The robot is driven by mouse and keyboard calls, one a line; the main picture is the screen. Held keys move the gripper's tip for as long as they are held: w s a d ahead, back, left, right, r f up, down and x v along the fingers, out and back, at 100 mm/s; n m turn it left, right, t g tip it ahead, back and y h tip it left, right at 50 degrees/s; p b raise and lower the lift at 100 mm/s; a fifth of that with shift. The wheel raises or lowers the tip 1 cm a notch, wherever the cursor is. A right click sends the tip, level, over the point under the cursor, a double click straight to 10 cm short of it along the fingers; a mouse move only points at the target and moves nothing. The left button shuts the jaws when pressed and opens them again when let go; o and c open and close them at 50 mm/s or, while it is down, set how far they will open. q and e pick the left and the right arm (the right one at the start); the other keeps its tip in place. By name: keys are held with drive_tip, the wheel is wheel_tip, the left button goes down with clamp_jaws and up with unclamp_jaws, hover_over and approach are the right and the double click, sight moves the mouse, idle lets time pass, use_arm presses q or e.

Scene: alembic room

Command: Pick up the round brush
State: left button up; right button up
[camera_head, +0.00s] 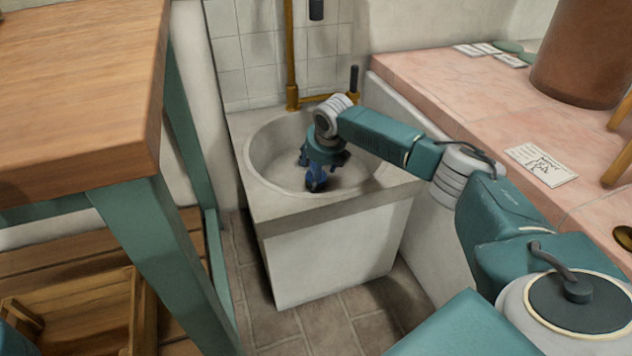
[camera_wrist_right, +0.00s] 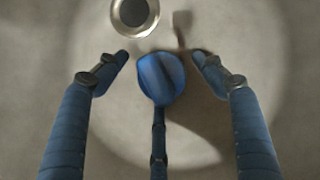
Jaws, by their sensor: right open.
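My left gripper is not in view.
A metal drain ring (camera_wrist_right: 134,14) lies in the basin floor. A brass pipe (camera_head: 291,55) rises behind the basin. A wooden table (camera_head: 80,80) stands at the left, and a pink tiled counter (camera_head: 450,85) with a brown pot (camera_head: 583,50) at the right.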

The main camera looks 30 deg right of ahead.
drive_tip(key=c, duration=1.4)
drive_tip(key=shift+r, duration=0.2)
